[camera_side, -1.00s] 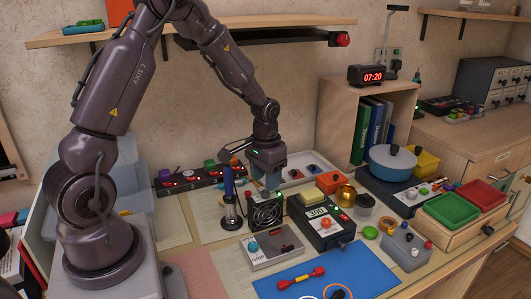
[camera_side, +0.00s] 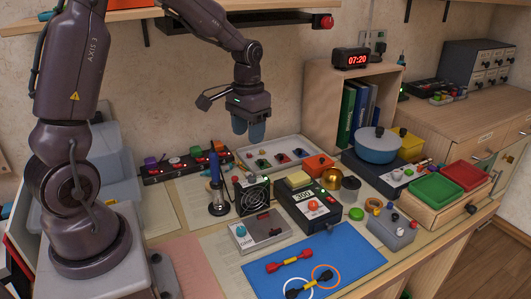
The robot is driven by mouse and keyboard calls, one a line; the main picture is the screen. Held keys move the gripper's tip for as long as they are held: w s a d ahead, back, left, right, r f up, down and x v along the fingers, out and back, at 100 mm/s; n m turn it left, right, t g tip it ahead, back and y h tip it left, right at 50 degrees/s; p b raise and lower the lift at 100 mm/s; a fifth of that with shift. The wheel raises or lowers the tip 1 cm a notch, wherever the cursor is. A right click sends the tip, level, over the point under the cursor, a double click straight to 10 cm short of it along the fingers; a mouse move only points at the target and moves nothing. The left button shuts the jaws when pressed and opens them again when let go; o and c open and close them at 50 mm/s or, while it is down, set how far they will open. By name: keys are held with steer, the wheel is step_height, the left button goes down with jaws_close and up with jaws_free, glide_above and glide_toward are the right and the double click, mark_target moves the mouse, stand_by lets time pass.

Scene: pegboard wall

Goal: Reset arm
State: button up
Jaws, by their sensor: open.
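My gripper (camera_side: 249,133) hangs fingers down in the middle of the side view, above the white tray (camera_side: 292,152) and the area behind the black fan (camera_side: 252,196). Its two bluish fingers are apart with nothing between them. It is clear of the things on the bench.
A soldering iron in its stand (camera_side: 217,185) stands left of the fan. A wooden shelf unit (camera_side: 316,98) rises at right; a shelf overhangs behind.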

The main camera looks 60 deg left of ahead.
steer(key=s+d+r+m+t, duration=0.3)
steer(key=s+d+r+t, duration=0.2)
steer(key=s+d+r, duration=0.8)
steer(key=shift+s+d+t, duration=0.35)
steer(key=shift+s+t, duration=0.05)
steer(key=shift+s, duration=0.65)
